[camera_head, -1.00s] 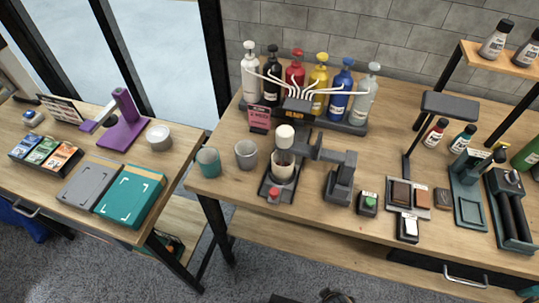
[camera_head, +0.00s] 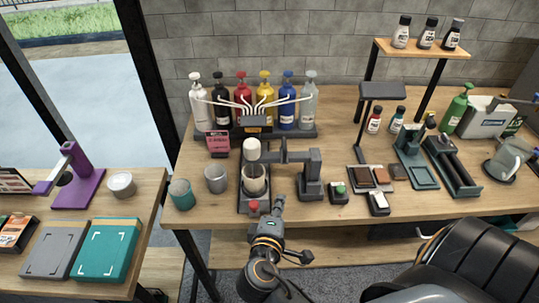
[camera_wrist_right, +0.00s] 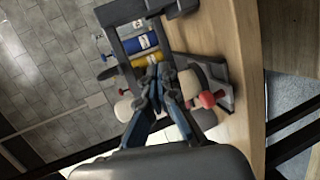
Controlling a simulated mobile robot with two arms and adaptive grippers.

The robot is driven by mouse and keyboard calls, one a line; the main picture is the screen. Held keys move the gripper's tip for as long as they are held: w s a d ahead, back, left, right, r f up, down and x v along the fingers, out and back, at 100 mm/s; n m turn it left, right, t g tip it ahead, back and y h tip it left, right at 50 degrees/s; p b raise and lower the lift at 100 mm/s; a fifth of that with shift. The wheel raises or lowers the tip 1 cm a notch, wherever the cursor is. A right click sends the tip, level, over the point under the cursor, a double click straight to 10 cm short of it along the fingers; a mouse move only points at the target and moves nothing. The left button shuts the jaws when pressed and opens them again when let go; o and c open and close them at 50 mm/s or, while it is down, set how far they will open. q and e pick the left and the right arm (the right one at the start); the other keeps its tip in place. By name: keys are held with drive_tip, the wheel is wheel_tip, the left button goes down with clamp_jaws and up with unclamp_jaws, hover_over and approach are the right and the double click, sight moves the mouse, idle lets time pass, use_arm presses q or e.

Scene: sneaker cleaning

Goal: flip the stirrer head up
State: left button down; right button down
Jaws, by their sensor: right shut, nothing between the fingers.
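The stirrer stands near the front of the workbench. Its white head (camera_head: 252,149) sits above a cup (camera_head: 254,180) on a dark base with a red button (camera_head: 253,207). A dark horizontal arm (camera_head: 287,157) joins the head side to a grey post (camera_head: 312,175). The head looks lowered over the cup. My right gripper (camera_head: 279,201) is shut and empty, just in front and to the right of the base, apart from the head as far as I can tell. In the right wrist view its fingertips (camera_wrist_right: 154,72) meet, with the red button (camera_wrist_right: 207,99) beside them. My left gripper is out of view.
Several pump bottles (camera_head: 264,108) stand in a rack behind the stirrer. Two cups, one grey (camera_head: 215,179) and one teal (camera_head: 182,194), stand to its left. A small box with a green button (camera_head: 339,190) and sample blocks (camera_head: 372,177) lie to its right.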

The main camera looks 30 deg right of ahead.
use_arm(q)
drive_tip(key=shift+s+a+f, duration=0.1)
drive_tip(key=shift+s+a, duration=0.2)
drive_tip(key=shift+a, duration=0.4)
use_arm(e)
wheel_tip(320, 180, up, 8)
drive_tip(key=w+a+n+t+h, duration=0.1)
drive_tip(key=a+n+t+h, duration=0.1)
drive_tip(key=shift+w+a+f+t, duration=0.2)
drive_tip(key=shift+w+a+t, duration=0.1)
drive_tip(key=shift+a+t, duration=0.1)
